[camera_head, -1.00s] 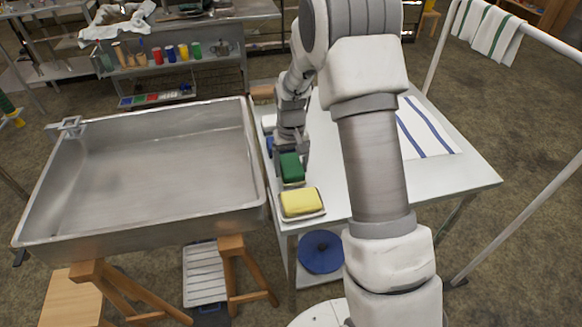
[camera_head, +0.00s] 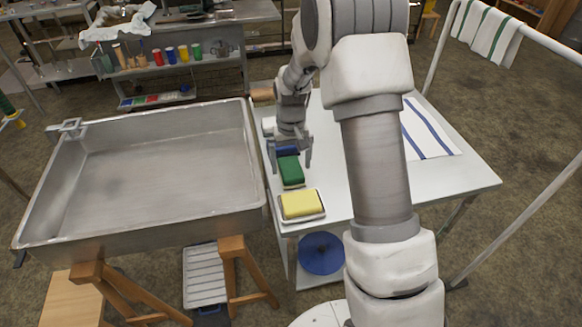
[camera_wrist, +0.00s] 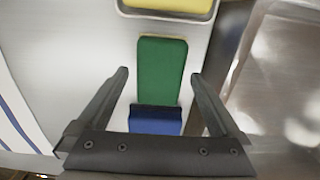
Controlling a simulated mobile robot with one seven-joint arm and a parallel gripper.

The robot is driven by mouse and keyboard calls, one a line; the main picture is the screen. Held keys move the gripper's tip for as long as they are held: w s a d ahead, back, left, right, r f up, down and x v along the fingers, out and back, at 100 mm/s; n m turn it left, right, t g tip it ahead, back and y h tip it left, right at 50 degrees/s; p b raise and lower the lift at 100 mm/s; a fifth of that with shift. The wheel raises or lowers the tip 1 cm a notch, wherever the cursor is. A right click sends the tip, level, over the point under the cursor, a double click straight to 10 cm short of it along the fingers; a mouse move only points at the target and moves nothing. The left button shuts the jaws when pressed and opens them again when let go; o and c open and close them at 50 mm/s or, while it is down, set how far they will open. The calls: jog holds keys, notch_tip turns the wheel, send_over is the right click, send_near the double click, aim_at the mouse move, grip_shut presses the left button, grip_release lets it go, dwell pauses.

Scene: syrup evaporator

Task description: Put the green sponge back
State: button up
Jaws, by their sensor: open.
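The green sponge (camera_head: 291,171) lies flat at the left edge of the white table, between a yellow sponge (camera_head: 301,204) and a blue sponge (camera_head: 287,150). In the wrist view the green sponge (camera_wrist: 162,72) shows a thin pale edge at its far end; I cannot tell whether a dish is under it. The blue sponge (camera_wrist: 155,121) is directly behind it, partly hidden by my gripper's body. My gripper (camera_head: 290,162) is open and empty above these two sponges. Its fingers stand apart on either side of the green sponge, not touching it.
A large metal pan (camera_head: 160,165) stands close along the table's left side. A blue-striped towel (camera_head: 428,128) lies on the right of the white table (camera_head: 465,178).

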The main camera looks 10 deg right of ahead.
aim_at(291, 168)
notch_tip(291, 168, up, 10)
jog(key=p, duration=0.1)
jog(key=s+r+t, duration=0.3)
jog(key=s+r, duration=0.9)
jog(key=r, duration=0.2)
jog(key=s+r+t, duration=0.2)
jog(key=s, duration=1.3)
jog(key=shift+t, duration=0.3)
jog(key=shift+r, duration=0.15)
notch_tip(291, 168, up, 5)
jog(key=p, duration=0.5)
jog(key=shift+w, duration=0.1)
